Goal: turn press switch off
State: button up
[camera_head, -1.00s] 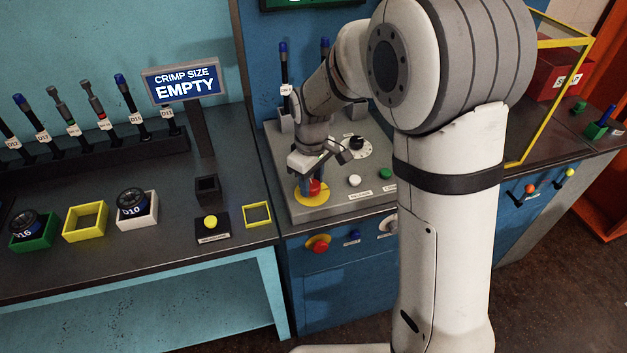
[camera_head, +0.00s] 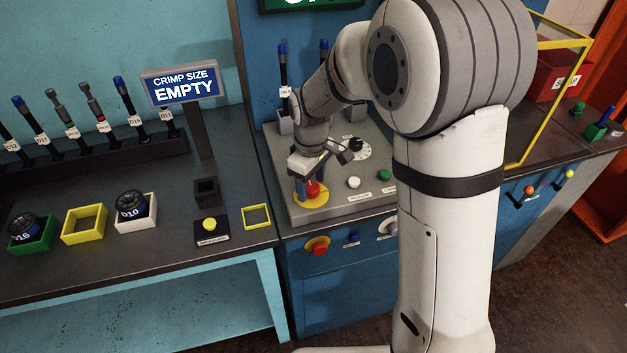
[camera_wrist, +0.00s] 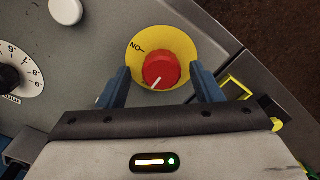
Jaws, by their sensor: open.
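The press switch is a red rotary knob (camera_wrist: 162,71) with a white pointer line, on a round yellow plate (camera_wrist: 142,48) marked "NO" with part of the lettering hidden. The pointer line aims down and slightly left in the wrist view, away from the "NO" lettering. In the head view the red knob (camera_head: 312,189) and yellow plate (camera_head: 312,200) are on the grey console's front left corner. My gripper (camera_wrist: 158,80) is open, its blue fingers on either side of the knob. I cannot tell if they touch it. It also shows above the knob in the head view (camera_head: 310,188).
On the grey console (camera_head: 290,212) are a white button (camera_head: 354,183), a green button (camera_head: 383,175) and a black dial (camera_head: 357,144). Another red knob (camera_head: 317,246) is on the blue front panel. A sign (camera_head: 181,86) reads "CRIMP SIZE EMPTY".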

aim_at(311, 185)
notch_tip(311, 185, up, 8)
jog(key=shift+f, duration=0.25)
jog(key=shift+r, duration=0.1)
dwell(0.5)
jog(key=shift+s+d+r, duration=0.15)
jog(key=shift+d, duration=0.05)
jog(key=s+d+r+m+t, duration=0.1)
jog(key=s+d+m, duration=0.4)
jog(key=s+d, duration=0.2)
jog(key=s+d+r+m+t, duration=0.1)
jog(key=s+d+m, duration=0.5)
jog(key=s, duration=0.6)
jog(key=shift+s+d+r+t, duration=0.25)
jog(key=shift+d+t, duration=0.15)
jog(key=shift+d, duration=0.4)
